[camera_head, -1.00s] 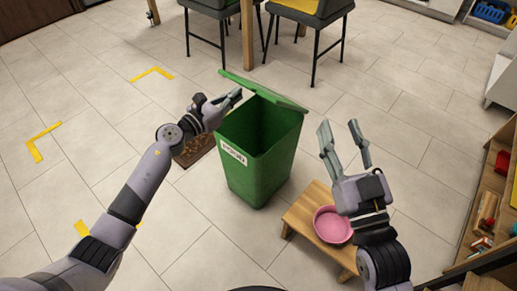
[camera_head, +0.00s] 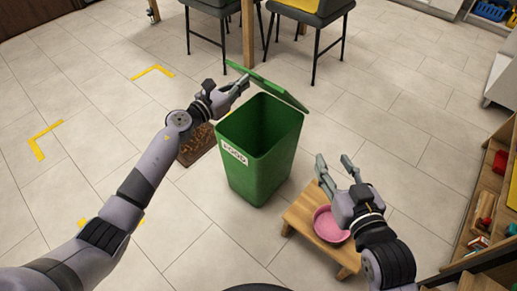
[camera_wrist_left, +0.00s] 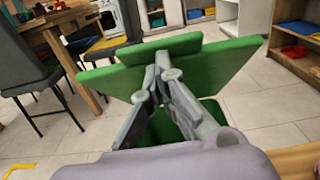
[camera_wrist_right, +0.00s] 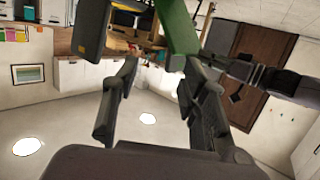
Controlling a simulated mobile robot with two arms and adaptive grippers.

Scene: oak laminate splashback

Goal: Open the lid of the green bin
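The green bin (camera_head: 262,170) stands on the tiled floor with a white label on its front. Its green lid (camera_head: 268,86) is partly raised and tilted above the opening, and the dark inside shows. My left gripper (camera_head: 243,82) is at the lid's left end. In the left wrist view the fingertips (camera_wrist_left: 162,68) come together against the lid (camera_wrist_left: 215,65); nothing is clearly pinched between them. My right gripper (camera_head: 333,160) is open and empty, right of the bin and above a small wooden stool (camera_head: 300,215).
A pink bowl (camera_head: 330,225) sits on the stool below my right gripper. A brown mat or tray (camera_head: 197,145) lies left of the bin. Chairs (camera_head: 310,22) stand behind, and wooden shelves (camera_head: 480,215) line the right. The floor at left is clear apart from yellow markings.

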